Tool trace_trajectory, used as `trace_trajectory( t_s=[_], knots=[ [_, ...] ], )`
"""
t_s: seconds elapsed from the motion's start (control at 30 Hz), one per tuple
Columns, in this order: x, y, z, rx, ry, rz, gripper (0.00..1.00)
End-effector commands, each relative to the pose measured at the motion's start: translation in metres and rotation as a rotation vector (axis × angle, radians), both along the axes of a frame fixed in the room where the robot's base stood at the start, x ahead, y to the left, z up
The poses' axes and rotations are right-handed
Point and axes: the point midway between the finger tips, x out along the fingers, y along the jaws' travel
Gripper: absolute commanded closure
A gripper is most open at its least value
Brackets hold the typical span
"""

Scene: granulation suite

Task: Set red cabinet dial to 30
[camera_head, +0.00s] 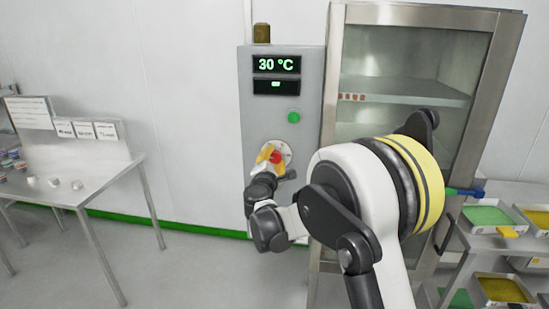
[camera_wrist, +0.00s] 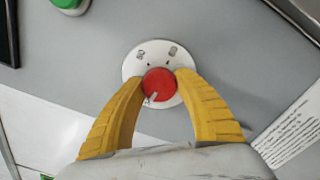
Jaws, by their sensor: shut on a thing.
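The red dial (camera_wrist: 159,86) sits on a round white plate (camera_wrist: 134,66) with dark marks, on the grey cabinet panel (camera_head: 256,120). A pale pointer mark shows near the dial's lower left edge in the wrist view. My gripper (camera_wrist: 160,84) has its two yellow fingers shut on the dial, one on each side. In the head view my gripper (camera_head: 272,156) is at the panel and partly hides the dial (camera_head: 276,157). The display (camera_head: 276,65) above reads 30 °C in green.
A green button (camera_head: 294,117) is on the panel above the dial. A glass-door cabinet (camera_head: 335,70) stands to the right. Shelves with trays of green and yellow material (camera_head: 487,216) are at the far right. A table (camera_head: 85,185) with small items and cards stands at the left.

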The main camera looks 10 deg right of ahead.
Motion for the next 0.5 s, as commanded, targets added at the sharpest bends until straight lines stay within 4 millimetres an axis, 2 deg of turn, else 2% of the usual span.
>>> trace_trajectory(
  t_s=[0.23,0.5],
  knots=[
    [-0.0004,-0.0001,-0.0008,-0.117,0.038,0.0,0.94],
    [-0.0004,-0.0003,-0.0011,-0.169,0.054,0.0,0.94]
  ],
)
